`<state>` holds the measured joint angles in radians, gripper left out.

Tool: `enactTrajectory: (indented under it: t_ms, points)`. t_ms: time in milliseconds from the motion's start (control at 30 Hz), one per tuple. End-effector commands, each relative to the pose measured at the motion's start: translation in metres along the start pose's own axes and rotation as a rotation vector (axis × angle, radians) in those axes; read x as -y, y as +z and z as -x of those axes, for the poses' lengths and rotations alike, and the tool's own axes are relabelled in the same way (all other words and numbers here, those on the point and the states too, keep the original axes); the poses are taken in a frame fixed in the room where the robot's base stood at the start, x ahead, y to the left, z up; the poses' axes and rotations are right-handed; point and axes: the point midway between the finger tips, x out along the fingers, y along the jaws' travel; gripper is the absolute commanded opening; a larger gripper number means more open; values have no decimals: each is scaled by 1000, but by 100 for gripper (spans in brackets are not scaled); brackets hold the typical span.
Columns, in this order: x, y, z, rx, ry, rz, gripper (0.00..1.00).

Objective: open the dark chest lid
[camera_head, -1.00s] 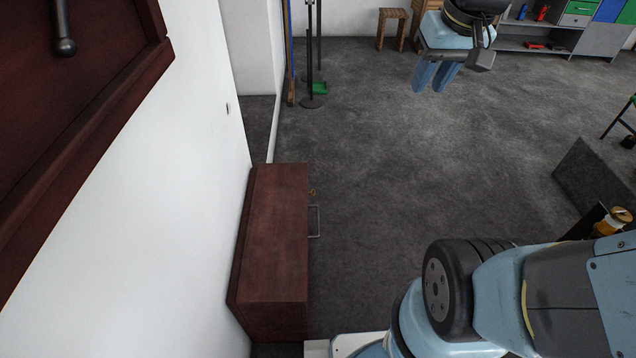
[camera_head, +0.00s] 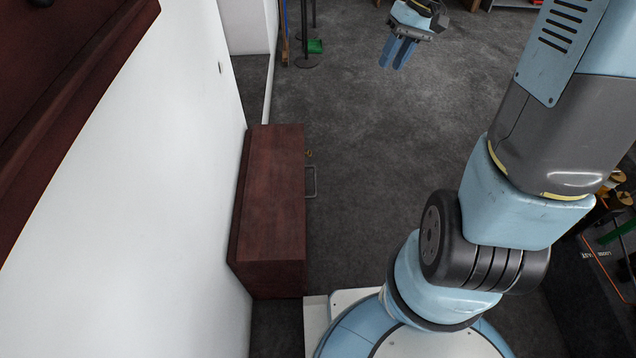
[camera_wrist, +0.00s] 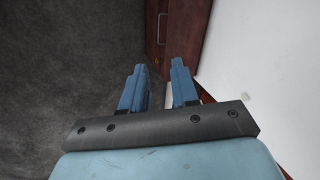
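The dark red-brown chest (camera_head: 272,205) stands against the white wall, left of the middle in the head view. Its flat top lid looks shut. A metal handle (camera_head: 311,181) and a small brass fitting (camera_head: 309,153) stick out from its right side. My gripper (camera_head: 391,67) is above the floor, up and to the right of the chest, touching nothing. In the wrist view my gripper (camera_wrist: 158,66) shows two blue fingers apart with nothing between them. The chest (camera_wrist: 185,28) and its handle (camera_wrist: 162,28) show beyond the fingertips.
The white wall (camera_head: 150,190) runs along the chest's left side. A dark red wooden frame (camera_head: 60,100) is on the wall at upper left. Grey floor (camera_head: 350,120) is open right of the chest. A green item (camera_head: 315,46) and posts stand at the back. A dark bench with parts is at right.

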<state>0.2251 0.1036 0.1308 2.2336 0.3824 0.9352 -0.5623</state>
Motion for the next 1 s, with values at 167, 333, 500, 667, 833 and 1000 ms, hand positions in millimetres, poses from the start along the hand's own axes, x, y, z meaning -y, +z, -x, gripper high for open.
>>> enactTrajectory:
  t_ms: [167,333,500,667,833,1000]
  points:
    - [-17,-18,-30,38,-76,4,29]
    - [-32,-32,-59,64,-150,10,29]
    - [-47,-45,-90,83,-227,11,29]
    - [-61,-54,-121,94,-301,12,29]
    - [-76,-63,-154,97,-381,7,29]
    - [-89,-68,-189,93,-461,2,29]
